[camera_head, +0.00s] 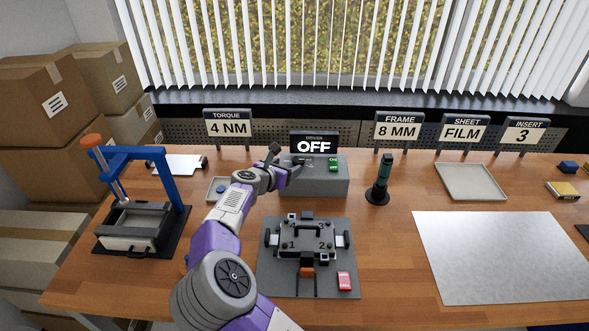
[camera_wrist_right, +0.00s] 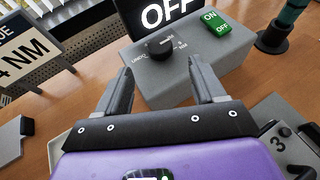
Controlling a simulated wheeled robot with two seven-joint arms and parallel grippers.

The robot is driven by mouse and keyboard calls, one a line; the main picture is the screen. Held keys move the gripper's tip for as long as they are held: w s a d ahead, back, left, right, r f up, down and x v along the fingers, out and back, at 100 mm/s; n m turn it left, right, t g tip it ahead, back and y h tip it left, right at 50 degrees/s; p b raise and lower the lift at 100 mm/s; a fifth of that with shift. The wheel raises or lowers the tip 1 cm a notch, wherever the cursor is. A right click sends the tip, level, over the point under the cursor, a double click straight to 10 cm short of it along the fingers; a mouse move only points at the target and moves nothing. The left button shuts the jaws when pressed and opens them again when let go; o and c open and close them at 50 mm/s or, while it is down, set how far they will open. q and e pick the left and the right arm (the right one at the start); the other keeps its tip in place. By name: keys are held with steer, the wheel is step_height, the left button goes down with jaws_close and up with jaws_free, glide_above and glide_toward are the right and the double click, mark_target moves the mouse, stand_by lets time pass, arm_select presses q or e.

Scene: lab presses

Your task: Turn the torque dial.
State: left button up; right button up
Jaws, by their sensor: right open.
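The torque dial (camera_wrist_right: 160,48) is a black knob on the sloped face of a grey driver box (camera_wrist_right: 180,75), with small white marks around it. The grey box (camera_head: 322,182) stands at mid table in the head view; the dial there is too small and too close to the gripper to make out clearly. My right gripper (camera_wrist_right: 160,70) is open and empty, its fingers pointing toward the box, with the dial beyond and between the fingertips. No contact with the dial shows. The display (camera_head: 313,146) reads OFF. A sign (camera_head: 228,127) reads TORQUE 4 NM. My left gripper is not in view.
A green ON/OFF switch (camera_head: 333,163) sits right of the dial. A dark green tool (camera_head: 381,180) stands upright right of the box. A fixture plate (camera_head: 268,281) is in front, a blue-framed press (camera_head: 180,165) at left, a small tray (camera_head: 212,197) beside my arm.

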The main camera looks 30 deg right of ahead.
mark_target(297, 161)
steer(key=x, duration=0.7)
steer(key=shift+w+d+f, duration=0.1)
steer(key=shift+w+d, duration=0.1)
steer(key=shift+c, duration=0.3)
steer(key=shift+b, duration=0.35)
steer(key=c, duration=1)
